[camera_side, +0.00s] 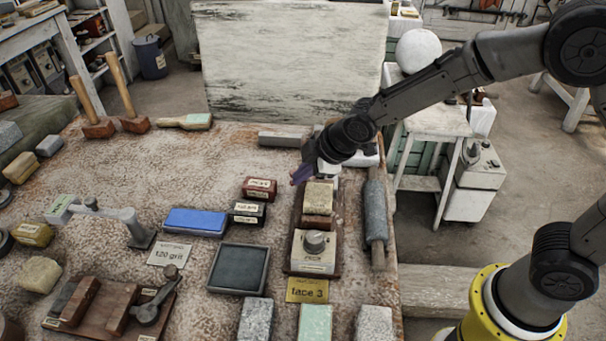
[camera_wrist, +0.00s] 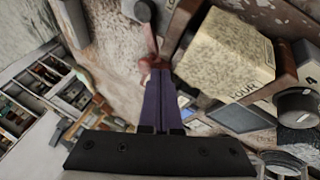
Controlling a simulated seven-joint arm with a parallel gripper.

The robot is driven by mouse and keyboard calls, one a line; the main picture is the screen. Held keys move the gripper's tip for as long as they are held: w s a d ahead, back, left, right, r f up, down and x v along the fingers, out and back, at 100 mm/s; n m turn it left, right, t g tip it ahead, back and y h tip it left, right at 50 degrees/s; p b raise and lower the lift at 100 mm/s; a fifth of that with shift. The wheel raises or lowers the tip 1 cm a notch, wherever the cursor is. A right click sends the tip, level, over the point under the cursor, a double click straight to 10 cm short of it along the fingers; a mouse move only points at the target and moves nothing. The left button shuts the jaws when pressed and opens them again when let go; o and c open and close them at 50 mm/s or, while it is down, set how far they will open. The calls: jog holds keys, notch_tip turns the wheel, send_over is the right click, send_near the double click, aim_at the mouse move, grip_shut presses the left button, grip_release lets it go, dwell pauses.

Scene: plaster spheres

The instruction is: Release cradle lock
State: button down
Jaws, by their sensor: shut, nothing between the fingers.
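A speckled tan plaster block (camera_side: 318,198) sits in a wooden cradle (camera_side: 335,232) right of the table's middle. A grey knob (camera_side: 314,242) on a pale plate is at the cradle's near end. My gripper (camera_side: 298,176) is shut and empty, its purple fingers at the left of the cradle's far end. In the wrist view the fingertips (camera_wrist: 157,68) are beside a reddish-brown piece (camera_wrist: 155,62); I cannot tell whether they touch it. The block (camera_wrist: 228,58) and knob (camera_wrist: 297,106) show to the right there. I cannot make out which part is the lock.
A grey roller (camera_side: 376,215) lies just right of the cradle. Small labelled red (camera_side: 260,188) and dark (camera_side: 248,213) blocks stand to its left. A "face 3" plate (camera_side: 307,290) lies in front. A wooden board with a metal lever (camera_side: 150,310) is at lower left.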

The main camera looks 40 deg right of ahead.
jog(key=shift+w, duration=0.65)
jog(key=shift+w+a, duration=0.1)
jog(key=shift+w+m+h, duration=0.55)
jog(key=shift+m+h, duration=0.05)
jog(key=shift+m, duration=0.4)
jog(key=shift+w+m+h, duration=0.55)
jog(key=shift+m+h, duration=0.05)
jog(key=shift+m, duration=0.4)
jog(key=m+h, duration=0.1)
jog(key=w+d+m, duration=0.1)
jog(key=m, duration=0.1)
jog(key=shift+w+d+h, duration=0.1)
jog(key=shift+w+h, duration=0.2)
jog(key=shift+h, duration=0.1)
jog(key=shift+s, duration=0.25)
jog(key=shift+s+d, duration=0.25)
jog(key=shift+s, duration=0.35)
jog(key=shift+r, duration=0.1)
